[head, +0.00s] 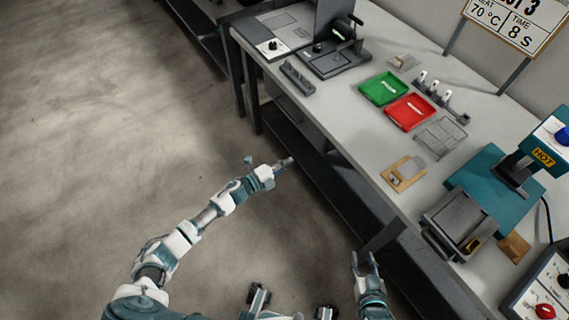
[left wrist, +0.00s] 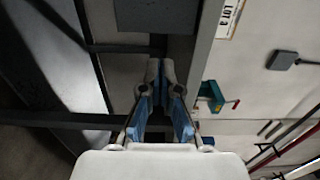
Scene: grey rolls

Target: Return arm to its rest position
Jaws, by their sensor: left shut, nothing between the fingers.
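My left gripper (head: 287,163) is at the end of my left arm, which reaches out over the floor in front of the bench's long edge. It is shut and empty. In the left wrist view, the fingers of the left gripper (left wrist: 161,68) come together with nothing between them. My right gripper (head: 365,260) is low in the head view, near the bench's front edge. Its two fingers stand apart and nothing shows between them. Neither gripper touches anything that I can see.
The grey bench (head: 350,135) runs diagonally, with a lower shelf (head: 320,165). The floor at left is clear.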

